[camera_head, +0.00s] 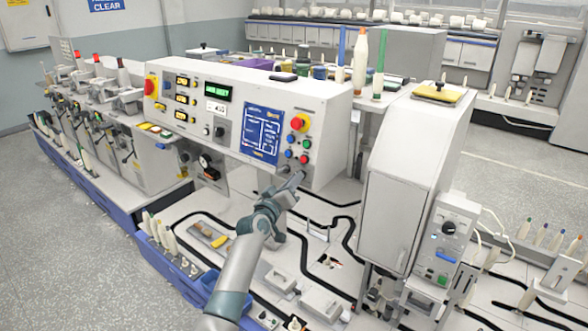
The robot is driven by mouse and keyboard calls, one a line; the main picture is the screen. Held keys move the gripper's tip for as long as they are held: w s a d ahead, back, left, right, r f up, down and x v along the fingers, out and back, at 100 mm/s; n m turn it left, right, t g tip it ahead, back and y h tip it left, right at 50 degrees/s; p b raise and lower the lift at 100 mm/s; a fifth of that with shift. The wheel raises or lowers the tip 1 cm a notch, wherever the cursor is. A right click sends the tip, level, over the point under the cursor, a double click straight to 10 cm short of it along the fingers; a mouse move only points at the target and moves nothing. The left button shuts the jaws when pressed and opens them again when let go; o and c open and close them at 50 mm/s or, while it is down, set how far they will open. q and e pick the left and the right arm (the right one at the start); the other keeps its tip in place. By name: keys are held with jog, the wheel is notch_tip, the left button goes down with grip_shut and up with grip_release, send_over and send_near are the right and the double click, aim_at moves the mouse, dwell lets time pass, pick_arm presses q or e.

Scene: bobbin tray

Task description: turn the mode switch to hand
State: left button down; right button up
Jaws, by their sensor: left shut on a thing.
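The white control console (330,98) stands in the middle, with displays, buttons and a blue screen on its sloped front. My left gripper (296,178) is at the lower right of this front, below the red and blue buttons. It is shut on a small dark knob (284,168) there, mostly hidden by the jaws. I cannot read a label, so I cannot tell for sure that this is the mode switch or where it points. Another black knob (220,131) is left of the blue screen, clear of the gripper. My right gripper is not in view.
A blue tray with bobbins (170,250) lies left of my arm.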

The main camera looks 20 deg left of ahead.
pick_arm(q)
jog(key=shift+n+y+p, duration=0.4)
jog(key=shift+n+p, duration=0.55)
jog(key=shift+n, duration=0.05)
jog(key=c, duration=1.8)
grip_release()
jog(key=shift+s, duration=0.2)
jog(key=shift+s+a+b, duration=0.3)
jog(key=shift+s+b, duration=0.45)
jog(key=shift+s, duration=2.1)
jog(key=shift+s+a+b, duration=0.3)
jog(key=shift+s+b, duration=0.5)
jog(key=shift+s, duration=2)
jog(key=shift+s+a+b, duration=0.3)
jog(key=shift+s+b, duration=0.45)
jog(key=shift+s, duration=2.1)
